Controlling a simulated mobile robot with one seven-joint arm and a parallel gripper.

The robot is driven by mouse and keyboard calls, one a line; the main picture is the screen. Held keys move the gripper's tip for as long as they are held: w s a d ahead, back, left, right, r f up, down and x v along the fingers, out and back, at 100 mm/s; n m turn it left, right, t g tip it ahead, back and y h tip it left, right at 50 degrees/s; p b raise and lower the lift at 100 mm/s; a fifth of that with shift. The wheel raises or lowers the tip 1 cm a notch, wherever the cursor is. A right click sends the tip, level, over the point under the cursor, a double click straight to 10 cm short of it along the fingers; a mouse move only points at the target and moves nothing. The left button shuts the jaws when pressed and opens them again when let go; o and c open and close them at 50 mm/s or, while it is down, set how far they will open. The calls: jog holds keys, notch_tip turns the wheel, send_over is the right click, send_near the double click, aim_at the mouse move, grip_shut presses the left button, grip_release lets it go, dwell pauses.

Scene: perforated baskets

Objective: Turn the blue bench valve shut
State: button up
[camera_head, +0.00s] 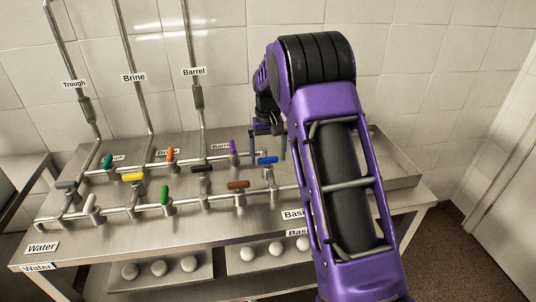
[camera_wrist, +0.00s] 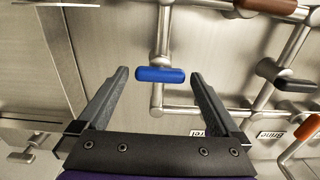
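The blue valve handle (camera_head: 268,160) sits at the right end of the pipework on the steel bench. In the wrist view the blue handle (camera_wrist: 160,75) lies left to right, crosswise to the pipe stretch passing beneath it. My gripper (camera_wrist: 160,76) is open, with one finger on each side of the handle in the picture and a gap at both ends. I cannot tell whether the fingertips are down at the handle's height. In the head view my gripper (camera_head: 267,132) shows just above the blue valve, partly hidden by my purple arm.
Close neighbours are a purple handle (camera_head: 232,147), a black handle (camera_head: 202,169) and a brown handle (camera_head: 238,185). Green (camera_head: 164,195), yellow (camera_head: 133,177) and orange (camera_head: 170,154) handles stand farther left. Upright pipes rise behind. A shallow basin (camera_head: 402,178) is at the right.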

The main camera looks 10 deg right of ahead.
aim_at(268, 157)
notch_tip(268, 157, up, 17)
jog(key=shift+r, duration=0.2)
dwell(0.5)
jog(key=shift+r, duration=0.1)
